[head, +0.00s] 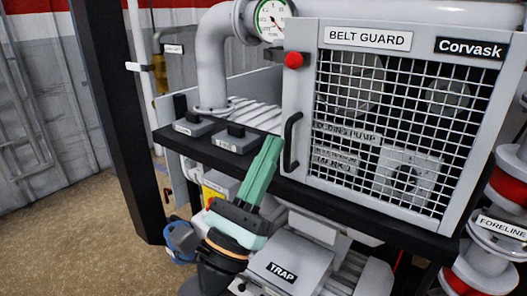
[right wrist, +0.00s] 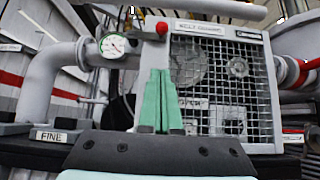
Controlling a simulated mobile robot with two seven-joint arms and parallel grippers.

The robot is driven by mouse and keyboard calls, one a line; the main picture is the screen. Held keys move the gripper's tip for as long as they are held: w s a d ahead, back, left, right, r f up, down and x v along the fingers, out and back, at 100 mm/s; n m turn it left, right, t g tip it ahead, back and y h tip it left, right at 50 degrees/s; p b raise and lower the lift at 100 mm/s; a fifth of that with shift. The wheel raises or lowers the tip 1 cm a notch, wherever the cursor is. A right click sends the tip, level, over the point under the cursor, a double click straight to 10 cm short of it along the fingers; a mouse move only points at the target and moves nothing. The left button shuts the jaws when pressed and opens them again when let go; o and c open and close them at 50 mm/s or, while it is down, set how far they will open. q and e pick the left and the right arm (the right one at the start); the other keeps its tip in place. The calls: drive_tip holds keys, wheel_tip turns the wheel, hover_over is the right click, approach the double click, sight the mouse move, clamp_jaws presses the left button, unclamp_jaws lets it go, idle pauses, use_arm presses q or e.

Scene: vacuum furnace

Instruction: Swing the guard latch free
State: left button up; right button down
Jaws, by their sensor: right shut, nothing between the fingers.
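The belt guard (head: 300,110) is a grey-framed mesh panel with a black handle (head: 290,142) on its left side. At its upper left corner is a round red knob (head: 293,60) on a short dark bar that lies across the frame edge, apparently the guard latch. In the right wrist view the red knob (right wrist: 161,28) shows above my fingertips. My right gripper (head: 272,141) has green fingers, shut and empty, pointing up just left of the handle and well below the knob. Its fingers also show in the right wrist view (right wrist: 160,80). My left gripper is not in view.
A pressure gauge (head: 272,18) and a thick grey pipe (head: 214,60) stand left of the guard. Labelled blocks (head: 234,140) sit on the dark shelf. A box marked TRAP (head: 290,268) lies below. Open floor is at the left.

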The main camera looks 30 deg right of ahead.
sight(280, 58)
drive_tip(key=p+x, duration=0.1)
drive_tip(key=x, duration=0.1)
drive_tip(key=r+p+x, duration=0.1)
drive_tip(key=x, duration=0.2)
drive_tip(key=a+p+x, duration=0.1)
drive_tip(key=x, duration=0.2)
drive_tip(key=shift+s+a+r, duration=0.1)
drive_tip(key=shift+s+r, duration=0.05)
drive_tip(key=shift+s, duration=0.1)
drive_tip(key=shift+r+p, duration=0.45)
drive_tip(key=shift+r, duration=0.15)
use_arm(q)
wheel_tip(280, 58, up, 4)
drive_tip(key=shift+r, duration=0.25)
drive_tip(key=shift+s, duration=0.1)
use_arm(e)
drive_tip(key=shift+w, duration=0.1)
